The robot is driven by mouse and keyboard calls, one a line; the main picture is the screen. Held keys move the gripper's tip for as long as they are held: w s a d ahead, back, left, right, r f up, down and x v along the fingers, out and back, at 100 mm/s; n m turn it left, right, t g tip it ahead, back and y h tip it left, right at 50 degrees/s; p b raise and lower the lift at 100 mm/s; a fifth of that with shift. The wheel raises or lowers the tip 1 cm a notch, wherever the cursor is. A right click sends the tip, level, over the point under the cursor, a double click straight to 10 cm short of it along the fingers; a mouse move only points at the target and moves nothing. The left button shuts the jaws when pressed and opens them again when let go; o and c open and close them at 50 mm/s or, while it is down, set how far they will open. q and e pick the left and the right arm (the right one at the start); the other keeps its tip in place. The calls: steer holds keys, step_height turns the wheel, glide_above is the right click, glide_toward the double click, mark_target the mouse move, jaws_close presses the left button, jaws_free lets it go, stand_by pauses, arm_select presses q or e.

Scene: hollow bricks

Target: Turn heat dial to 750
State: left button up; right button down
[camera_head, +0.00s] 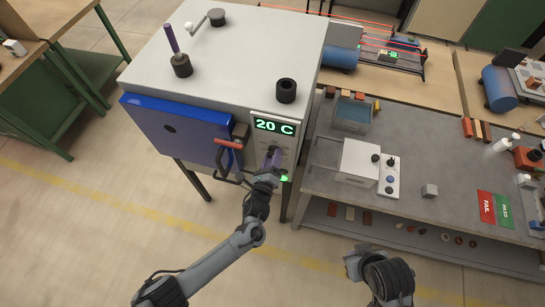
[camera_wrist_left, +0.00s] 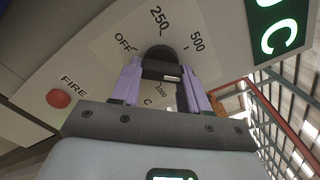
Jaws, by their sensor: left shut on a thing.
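The heat dial (camera_wrist_left: 160,60) is a black knob on the light panel of the furnace (camera_head: 245,50). The marks OFF, 250, 500 and 1000 show around it in the left wrist view; 750 is hidden, and I cannot tell where the knob points. My left gripper (camera_head: 273,156) is at the panel, its purple fingers shut on the dial from both sides, as the left wrist view (camera_wrist_left: 162,80) shows. The green display (camera_head: 274,126) reads 20 C. Of my right arm only grey and dark links show at the bottom; its fingers are not visible.
A red FIRE button (camera_wrist_left: 58,98) sits left of the dial. The blue furnace door (camera_head: 175,130) with its red handle (camera_head: 229,143) is left of the panel. A grey workbench (camera_head: 430,150) with a white device (camera_head: 360,163) stands to the right. The floor in front is clear.

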arm_select(q)
steer(key=shift+a+f+m, duration=0.1)
steer(key=shift+f+m, duration=0.1)
steer(key=shift+m, duration=0.6)
steer(key=shift+a+f+m, duration=0.1)
steer(key=shift+f+m, duration=0.05)
steer(key=shift+m, duration=0.65)
steer(key=o, duration=0.8)
steer(key=shift+m, duration=0.3)
steer(key=shift+o, duration=1.3)
steer(key=shift+w+d+r, duration=0.1)
steer(key=shift+d, duration=0.05)
steer(key=shift+p, duration=0.3)
steer(key=shift+r, duration=0.1)
steer(key=v, duration=1.1)
